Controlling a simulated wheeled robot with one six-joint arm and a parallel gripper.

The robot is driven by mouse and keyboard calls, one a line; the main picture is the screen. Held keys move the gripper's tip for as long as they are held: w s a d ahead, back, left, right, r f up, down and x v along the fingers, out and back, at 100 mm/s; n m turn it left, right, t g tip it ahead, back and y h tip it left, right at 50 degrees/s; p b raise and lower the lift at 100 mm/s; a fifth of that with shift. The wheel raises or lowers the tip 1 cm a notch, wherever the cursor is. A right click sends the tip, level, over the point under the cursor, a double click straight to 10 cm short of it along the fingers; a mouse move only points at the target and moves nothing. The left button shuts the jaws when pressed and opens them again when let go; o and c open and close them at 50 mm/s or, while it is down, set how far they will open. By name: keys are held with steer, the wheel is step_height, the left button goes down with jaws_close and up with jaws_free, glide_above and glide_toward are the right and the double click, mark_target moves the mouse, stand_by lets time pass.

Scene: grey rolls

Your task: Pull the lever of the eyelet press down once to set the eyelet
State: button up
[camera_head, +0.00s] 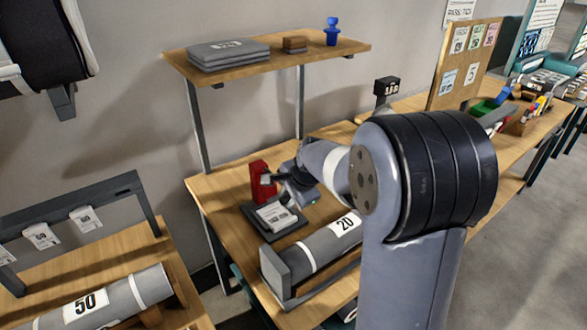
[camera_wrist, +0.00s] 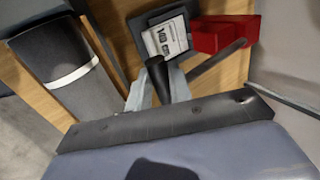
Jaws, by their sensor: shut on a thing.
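The eyelet press has a red body (camera_head: 262,181) standing at the back of a dark base (camera_head: 250,212) on the wooden bench. The red body (camera_wrist: 224,33) also shows in the wrist view. A flat piece with a white printed label (camera_head: 275,216) lies on the base. My gripper (camera_head: 284,188) is just in front of the red body, above the base. In the wrist view, the fingers of my gripper (camera_wrist: 157,92) are closed around the lever's black grip (camera_wrist: 157,74). A dark lever bar (camera_wrist: 216,64) slants from the red body towards the fingers. How far down the lever stands is unclear.
A grey roll labelled 20 (camera_head: 322,247) lies in front of the press, close below my arm. A shelf (camera_head: 290,55) stands over the bench's back, on posts. A roll labelled 50 (camera_head: 100,303) lies on a separate bench at left.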

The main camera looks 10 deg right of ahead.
steer(key=shift+s+f+b, duration=0.1)
steer(key=shift+f+b, duration=0.25)
steer(key=shift+f, duration=0.45)
steer(key=shift+f, duration=0.2)
steer(key=o, duration=0.8)
steer(key=shift+c, duration=0.2)
steer(key=shift+r, duration=0.1)
steer(key=v, duration=1)
steer(key=shift+r+b, duration=0.3)
steer(key=shift+d+f, duration=0.1)
